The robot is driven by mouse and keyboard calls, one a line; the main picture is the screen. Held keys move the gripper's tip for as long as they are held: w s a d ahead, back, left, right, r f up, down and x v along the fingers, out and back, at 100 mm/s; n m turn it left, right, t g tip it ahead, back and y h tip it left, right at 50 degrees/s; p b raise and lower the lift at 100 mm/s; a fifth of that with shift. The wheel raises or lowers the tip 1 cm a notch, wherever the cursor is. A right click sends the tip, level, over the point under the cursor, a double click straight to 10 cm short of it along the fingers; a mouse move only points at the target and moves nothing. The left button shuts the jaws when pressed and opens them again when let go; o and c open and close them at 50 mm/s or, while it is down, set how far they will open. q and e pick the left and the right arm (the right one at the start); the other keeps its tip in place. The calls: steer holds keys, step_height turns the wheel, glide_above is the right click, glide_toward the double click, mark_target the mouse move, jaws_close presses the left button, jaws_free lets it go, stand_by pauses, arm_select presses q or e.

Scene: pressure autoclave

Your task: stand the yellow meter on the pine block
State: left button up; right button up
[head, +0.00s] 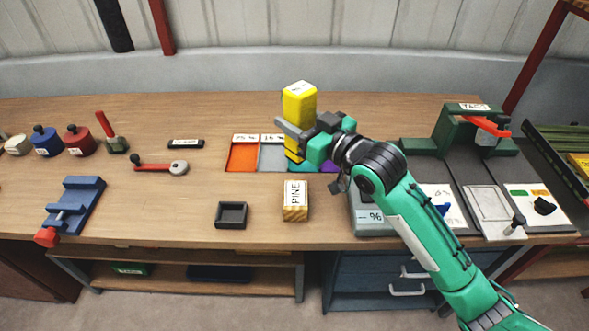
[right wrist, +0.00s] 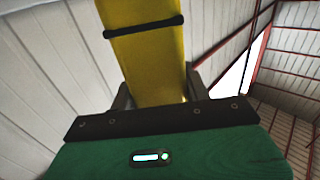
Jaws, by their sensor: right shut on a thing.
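The yellow meter (head: 299,105) is a tall upright block with a pale label on top. My right gripper (head: 296,134) is shut on it, around its middle, over the back of the coloured squares. In the right wrist view the meter (right wrist: 150,60) rises between the fingers, with a dark band across it. The pine block (head: 296,201) stands near the table's front edge, with a white label reading PINE on top. It is in front of the meter and apart from it, with nothing on it. My left gripper is not in view.
An orange tray square (head: 243,156) and a grey one (head: 272,157) lie behind the pine block. A small dark open box (head: 232,214) is left of the block. A green press (head: 462,128) is at the right.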

step_height(320, 180, down, 8)
steer(key=shift+a+f+p, duration=0.1)
steer(key=shift+p, duration=0.2)
steer(key=shift+f, duration=0.65)
step_height(320, 180, down, 4)
steer(key=shift+f, duration=0.1)
steer(key=o, duration=1.1)
steer(key=shift+f, duration=0.1)
steer(key=shift+o, duration=0.2)
